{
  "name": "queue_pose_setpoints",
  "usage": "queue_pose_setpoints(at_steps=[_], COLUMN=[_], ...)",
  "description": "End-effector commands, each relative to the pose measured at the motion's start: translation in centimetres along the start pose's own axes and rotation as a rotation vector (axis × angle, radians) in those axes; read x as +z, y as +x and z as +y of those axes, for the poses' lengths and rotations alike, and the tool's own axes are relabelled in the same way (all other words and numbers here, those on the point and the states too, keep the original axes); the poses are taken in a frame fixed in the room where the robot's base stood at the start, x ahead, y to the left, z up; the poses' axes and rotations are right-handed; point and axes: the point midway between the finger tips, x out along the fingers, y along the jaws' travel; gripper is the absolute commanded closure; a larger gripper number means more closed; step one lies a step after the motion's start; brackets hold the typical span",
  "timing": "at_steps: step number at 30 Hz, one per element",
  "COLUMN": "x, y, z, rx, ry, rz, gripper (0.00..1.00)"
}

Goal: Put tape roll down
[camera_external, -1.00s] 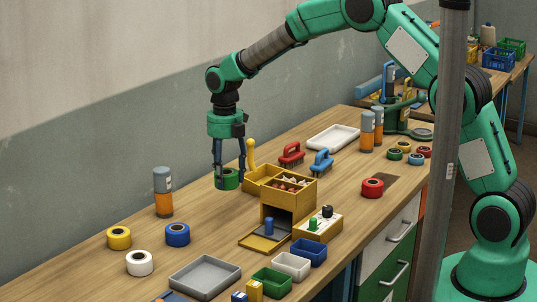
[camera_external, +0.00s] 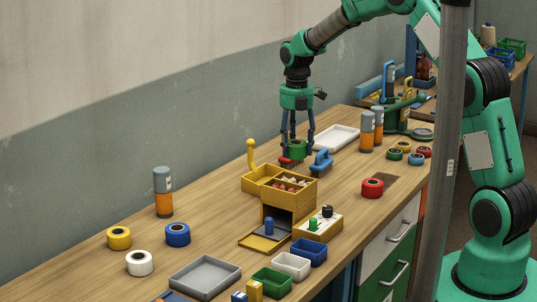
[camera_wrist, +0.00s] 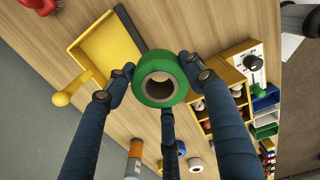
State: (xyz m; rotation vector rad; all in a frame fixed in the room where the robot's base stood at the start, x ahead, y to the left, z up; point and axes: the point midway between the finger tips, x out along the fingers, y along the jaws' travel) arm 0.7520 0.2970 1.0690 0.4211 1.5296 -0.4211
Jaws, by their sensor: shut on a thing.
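My gripper (camera_external: 296,146) is shut on a green tape roll (camera_external: 296,150) and holds it above the workbench. In the wrist view the green tape roll (camera_wrist: 160,78) sits between my fingers, its hollow core facing the camera.
A yellow dustpan (camera_wrist: 104,47) with an upright handle lies beside a yellow drawer unit (camera_external: 302,198). A white tray (camera_external: 334,138) and orange-grey bottles (camera_external: 367,135) stand behind. Other tape rolls (camera_external: 178,234) lie front left. Bare bench (camera_external: 215,190) shows left of the dustpan.

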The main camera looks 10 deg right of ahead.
Motion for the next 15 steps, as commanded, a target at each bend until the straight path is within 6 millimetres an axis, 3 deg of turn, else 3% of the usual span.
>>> queue_pose_setpoints(at_steps=[6,15], x=[5.7,11.9], y=[-0.1,-0.1], z=[-6.5,-15.9], rx=[0.001,0.001], ry=[0.185,0.439], rz=[0.0,-0.001], gripper=[0.73,0.73])
